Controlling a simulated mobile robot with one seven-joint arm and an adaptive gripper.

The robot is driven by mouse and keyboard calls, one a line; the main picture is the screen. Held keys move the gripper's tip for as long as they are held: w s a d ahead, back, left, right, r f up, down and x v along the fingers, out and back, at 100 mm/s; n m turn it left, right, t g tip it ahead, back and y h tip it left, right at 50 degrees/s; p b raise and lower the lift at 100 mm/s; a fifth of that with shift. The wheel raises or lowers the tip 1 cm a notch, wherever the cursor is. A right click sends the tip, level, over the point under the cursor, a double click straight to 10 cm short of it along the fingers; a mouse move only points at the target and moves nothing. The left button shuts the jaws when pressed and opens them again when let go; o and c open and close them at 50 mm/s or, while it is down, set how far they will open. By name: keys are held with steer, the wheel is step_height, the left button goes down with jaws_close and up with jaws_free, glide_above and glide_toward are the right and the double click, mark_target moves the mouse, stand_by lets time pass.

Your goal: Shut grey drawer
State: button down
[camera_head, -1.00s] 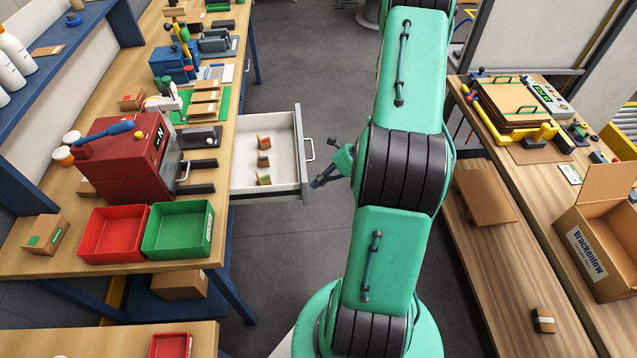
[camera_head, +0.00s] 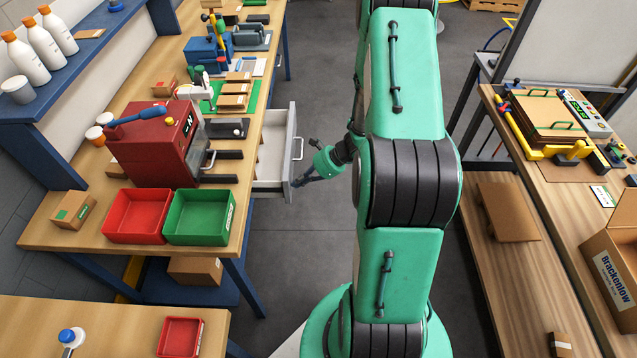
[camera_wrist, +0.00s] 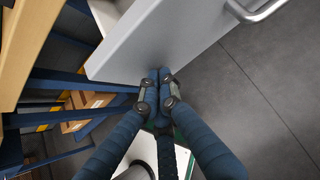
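The grey drawer (camera_head: 291,170) is under the left workbench and stands partly open, with part of its white inside showing. In the wrist view its grey front panel (camera_wrist: 150,45) fills the upper middle, with the metal handle (camera_wrist: 258,10) at the top right. My gripper (camera_head: 297,184) is at the near lower end of the drawer's front panel, below the handle. In the wrist view my gripper's fingertips (camera_wrist: 159,74) are together at the panel's lower edge and appear to touch it. Nothing is held between them.
The left workbench (camera_head: 70,232) carries a red machine (camera_head: 150,150), a red tray (camera_head: 137,218) and a green tray (camera_head: 200,218). A right-hand bench (camera_head: 520,220) stands across the aisle. The grey floor (camera_head: 300,235) beside the drawer is clear.

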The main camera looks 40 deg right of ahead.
mark_target(284, 172)
steer(key=w+a+b, duration=0.1)
steer(key=w+a, duration=0.9)
steer(key=shift+w+a, duration=0.25)
steer(key=shift+d, duration=0.1)
steer(key=shift+s+d, duration=0.45)
steer(key=shift+s, duration=0.05)
steer(key=shift+s+d+r+p, duration=0.15)
steer(key=shift+s+d+p, duration=0.05)
steer(key=shift+s+d, duration=0.4)
steer(key=shift+s+d+r+p, duration=0.15)
steer(key=shift+s+d+p, duration=0.05)
steer(key=shift+s+d, duration=0.4)
steer(key=p+v, duration=0.2)
steer(key=v, duration=0.7)
steer(key=shift+r, duration=0.1)
